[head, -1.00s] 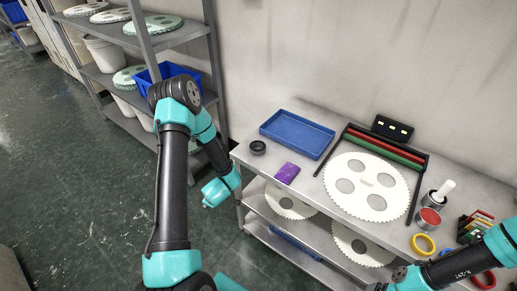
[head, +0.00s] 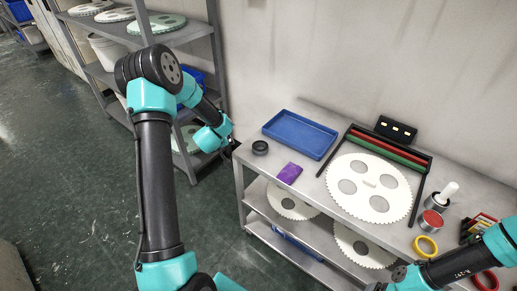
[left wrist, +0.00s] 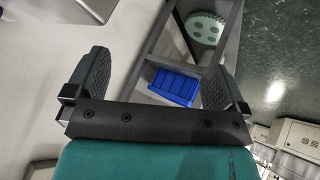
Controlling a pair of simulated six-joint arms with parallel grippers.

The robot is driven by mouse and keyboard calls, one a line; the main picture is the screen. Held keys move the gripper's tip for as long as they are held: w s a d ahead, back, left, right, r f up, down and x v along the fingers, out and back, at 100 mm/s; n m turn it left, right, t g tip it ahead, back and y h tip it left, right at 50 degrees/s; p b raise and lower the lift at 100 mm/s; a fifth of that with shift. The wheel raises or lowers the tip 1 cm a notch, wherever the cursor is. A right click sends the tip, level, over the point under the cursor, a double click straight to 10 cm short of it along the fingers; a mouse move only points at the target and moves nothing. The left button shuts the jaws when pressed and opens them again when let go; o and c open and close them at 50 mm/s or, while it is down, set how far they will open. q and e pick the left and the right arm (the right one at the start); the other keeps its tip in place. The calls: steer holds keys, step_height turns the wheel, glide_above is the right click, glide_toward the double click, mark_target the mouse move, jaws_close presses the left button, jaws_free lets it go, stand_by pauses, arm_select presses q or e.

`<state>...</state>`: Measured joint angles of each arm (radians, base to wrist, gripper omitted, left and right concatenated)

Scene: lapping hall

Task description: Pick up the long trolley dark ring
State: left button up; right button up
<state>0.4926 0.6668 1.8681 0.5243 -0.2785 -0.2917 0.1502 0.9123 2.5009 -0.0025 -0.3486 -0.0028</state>
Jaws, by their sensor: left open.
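The dark ring (head: 260,147) is a small, thick black ring lying flat on the top of the long trolley (head: 315,118), near its left end. It sits just left of the blue tray and is not seen in the left wrist view. My left gripper (head: 232,144) is just left of the ring, by the trolley's left edge, and is apart from it. In the left wrist view my left gripper (left wrist: 152,82) has its two dark fingers wide apart with nothing between them.
A blue tray (head: 300,134) and a purple block (head: 289,173) lie near the ring. A large white toothed disc (head: 369,208) fills the trolley's middle. A grey shelf rack (head: 190,52) stands behind my left arm, with a blue bin (left wrist: 172,87).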

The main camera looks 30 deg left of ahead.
arm_select(q)
steer(key=w+d+r+m+g+h, duration=0.1)
steer(key=w+d+r+m+g, duration=0.2)
steer(key=d+r+m, duration=0.5)
steer(key=w+d+r+m+g+h, duration=0.1)
steer(key=w+d+r+m+g, duration=0.2)
steer(key=d+r+m, duration=0.5)
step_height(320, 180, up, 4)
steer(key=m+g, duration=0.1)
steer(key=m, duration=0.8)
steer(key=shift+w+f+h, duration=0.15)
steer(key=shift+w+h, duration=0.15)
steer(key=shift+w, duration=0.05)
step_height(320, 180, down, 12)
steer(key=shift+d+f, duration=0.1)
steer(key=shift+f, duration=0.05)
steer(key=shift+f, duration=0.1)
